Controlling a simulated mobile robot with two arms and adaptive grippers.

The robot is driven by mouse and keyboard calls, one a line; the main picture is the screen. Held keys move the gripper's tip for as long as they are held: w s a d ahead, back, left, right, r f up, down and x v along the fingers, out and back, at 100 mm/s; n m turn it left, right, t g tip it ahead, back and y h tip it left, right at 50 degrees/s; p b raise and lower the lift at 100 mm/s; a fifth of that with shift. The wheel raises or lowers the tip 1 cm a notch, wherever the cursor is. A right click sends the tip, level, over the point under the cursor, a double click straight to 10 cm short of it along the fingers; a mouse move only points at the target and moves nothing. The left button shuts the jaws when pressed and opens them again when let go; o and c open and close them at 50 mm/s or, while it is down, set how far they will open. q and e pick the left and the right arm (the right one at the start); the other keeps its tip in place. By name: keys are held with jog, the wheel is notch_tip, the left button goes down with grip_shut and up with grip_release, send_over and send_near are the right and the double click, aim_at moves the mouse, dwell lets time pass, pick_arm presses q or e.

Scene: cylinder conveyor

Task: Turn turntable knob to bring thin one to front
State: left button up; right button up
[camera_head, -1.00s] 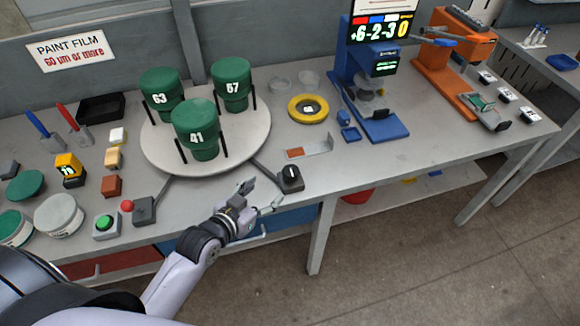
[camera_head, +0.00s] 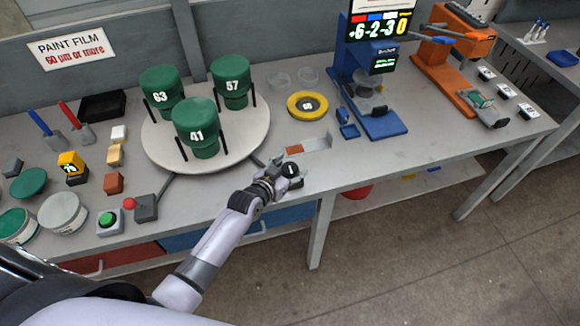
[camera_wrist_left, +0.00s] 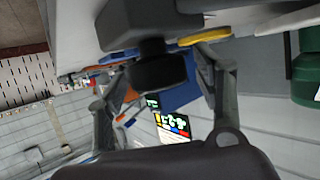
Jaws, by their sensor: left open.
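The round white turntable (camera_head: 240,143) carries three green cylinders, marked 63 (camera_head: 162,92), 57 (camera_head: 232,82) and 41 (camera_head: 196,127). The 41 cylinder stands at the front. The black turntable knob (camera_head: 290,170) is at the table's front edge, right of the turntable. My left gripper (camera_head: 285,173) is open at the knob, with its fingers around it. In the left wrist view the dark knob (camera_wrist_left: 160,72) sits between the two spread fingers; contact cannot be told. My right gripper is not in view.
A red-tipped lever box (camera_head: 145,207) and a green button (camera_head: 109,221) stand left of the arm. A yellow ring (camera_head: 307,106) and a blue gauge stand (camera_head: 375,120) are at the right. A sign (camera_head: 72,48) reads 60 um or more.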

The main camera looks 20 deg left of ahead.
pick_arm(q)
jog(key=c, duration=1.2)
jog(key=shift+o, duration=0.2)
jog(key=shift+p, duration=0.5)
jog(key=o, duration=1.2)
jog(key=shift+c, duration=0.2)
jog(key=shift+s, duration=0.1)
jog(key=v, duration=1.1)
jog(key=shift+s, duration=0.45)
jog(key=shift+d+r, duration=0.1)
jog(key=shift+r, duration=0.05)
